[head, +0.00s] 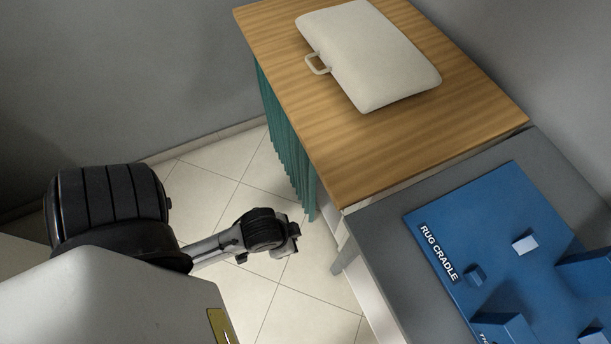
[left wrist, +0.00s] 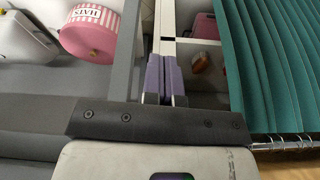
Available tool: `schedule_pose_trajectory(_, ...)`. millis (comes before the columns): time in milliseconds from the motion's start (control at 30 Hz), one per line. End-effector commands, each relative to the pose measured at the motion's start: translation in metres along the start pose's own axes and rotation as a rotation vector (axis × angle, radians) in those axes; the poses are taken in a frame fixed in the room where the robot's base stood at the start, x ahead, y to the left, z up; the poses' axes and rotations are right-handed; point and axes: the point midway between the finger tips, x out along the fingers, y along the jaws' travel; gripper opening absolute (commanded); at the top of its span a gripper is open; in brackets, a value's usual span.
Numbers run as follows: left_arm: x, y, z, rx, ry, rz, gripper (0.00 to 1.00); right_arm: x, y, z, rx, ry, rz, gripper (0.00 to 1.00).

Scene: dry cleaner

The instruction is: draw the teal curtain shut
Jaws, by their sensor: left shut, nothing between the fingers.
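The teal curtain (head: 284,140) hangs in folds below the side edge of the wooden counter. In the left wrist view the curtain (left wrist: 275,65) fills the right side and hangs by rings from a thin rod (left wrist: 290,144). An uncovered opening (left wrist: 206,88) shows between the curtain's edge and a pale upright post (left wrist: 167,28). My left gripper (head: 297,238) is low beside the counter's near corner, close to the curtain's near end. Its fingers (left wrist: 165,78) are shut and empty in front of the post, apart from the curtain. My right gripper is in neither view.
A cream padded case (head: 370,52) lies on the wooden counter top (head: 360,165). A blue rug cradle (head: 470,235) sits on the grey table at right. A pink case (left wrist: 206,25) and a brown object (left wrist: 200,62) show inside the opening. A pink hat box (left wrist: 88,32) is at left.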

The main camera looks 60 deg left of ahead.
Motion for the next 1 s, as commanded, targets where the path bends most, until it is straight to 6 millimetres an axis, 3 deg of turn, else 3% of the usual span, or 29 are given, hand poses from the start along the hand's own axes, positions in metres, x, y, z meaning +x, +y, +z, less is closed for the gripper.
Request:
schedule_pose_trajectory(267, 0.077, -0.033, 0.005, 0.164, -0.109, 0.148, 0.0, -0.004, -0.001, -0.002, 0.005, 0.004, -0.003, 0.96)
schedule_pose_trajectory(367, 0.104, -0.057, 0.007, 0.197, -0.141, 0.213, 0.0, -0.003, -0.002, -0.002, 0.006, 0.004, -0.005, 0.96)
schedule_pose_trajectory(467, 0.132, -0.093, 0.006, 0.208, -0.16, 0.289, 0.0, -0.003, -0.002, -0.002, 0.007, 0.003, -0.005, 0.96)
schedule_pose_trajectory(600, 0.158, -0.161, -0.002, 0.166, -0.134, 0.39, 0.0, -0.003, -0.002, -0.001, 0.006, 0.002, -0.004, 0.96)
schedule_pose_trajectory(800, 0.164, -0.255, -0.02, 0.046, -0.014, 0.465, 0.0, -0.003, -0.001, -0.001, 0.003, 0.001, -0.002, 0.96)
schedule_pose_trajectory(1000, 0.154, -0.317, -0.034, -0.047, 0.106, 0.477, 0.0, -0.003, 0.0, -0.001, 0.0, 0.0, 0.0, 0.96)
